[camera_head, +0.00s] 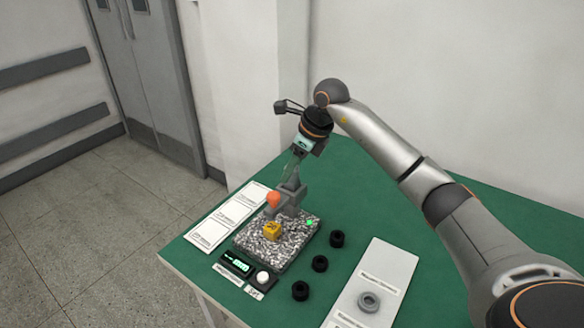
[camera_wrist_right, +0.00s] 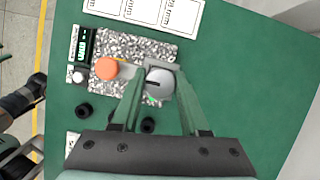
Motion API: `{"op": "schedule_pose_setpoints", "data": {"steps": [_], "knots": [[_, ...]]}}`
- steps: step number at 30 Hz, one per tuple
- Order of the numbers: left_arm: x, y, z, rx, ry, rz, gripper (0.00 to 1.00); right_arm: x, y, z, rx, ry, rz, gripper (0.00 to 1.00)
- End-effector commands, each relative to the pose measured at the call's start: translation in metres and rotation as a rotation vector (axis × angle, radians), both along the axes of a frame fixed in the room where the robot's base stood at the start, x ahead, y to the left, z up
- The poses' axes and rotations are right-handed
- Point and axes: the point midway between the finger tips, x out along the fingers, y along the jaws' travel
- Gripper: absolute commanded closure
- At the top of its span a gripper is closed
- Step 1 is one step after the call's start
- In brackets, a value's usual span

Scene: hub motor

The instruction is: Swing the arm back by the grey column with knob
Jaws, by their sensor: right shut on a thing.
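The grey column with its knob (camera_head: 290,194) stands at the back of a speckled plate (camera_head: 249,240). In the wrist view its round grey knob top (camera_wrist_right: 160,82) with a dark slot lies between my fingers. My right gripper (camera_head: 296,172) points down over the column and is shut on it; the exact finger contact is hard to see. The swing arm reaches from the column toward the left and ends in an orange tip (camera_head: 273,199), which also shows in the wrist view (camera_wrist_right: 108,68). A yellow block (camera_head: 272,231) sits on the plate below the tip. My left gripper is not in view.
White printed sheets (camera_head: 226,217) lie left of the plate. A small display box (camera_head: 237,263) stands at its front. Several black rings, one of them here (camera_head: 320,263), stand to its right. A light tray (camera_head: 385,275) holds a grey ring (camera_head: 369,301). The green table behind is clear.

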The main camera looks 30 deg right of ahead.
Motion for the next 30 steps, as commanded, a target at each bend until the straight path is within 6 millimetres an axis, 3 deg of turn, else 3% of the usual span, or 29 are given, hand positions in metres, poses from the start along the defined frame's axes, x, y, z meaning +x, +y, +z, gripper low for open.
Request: {"op": "schedule_pose_setpoints", "data": {"steps": [5,30], "knots": [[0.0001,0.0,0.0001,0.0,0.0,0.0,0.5,-0.0001,0.0,0.0004,0.0,0.0,0.0,1.0],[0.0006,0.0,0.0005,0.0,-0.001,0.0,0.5,0.0,-0.0001,0.0006,0.0,0.0,-0.001,1.0]]}}
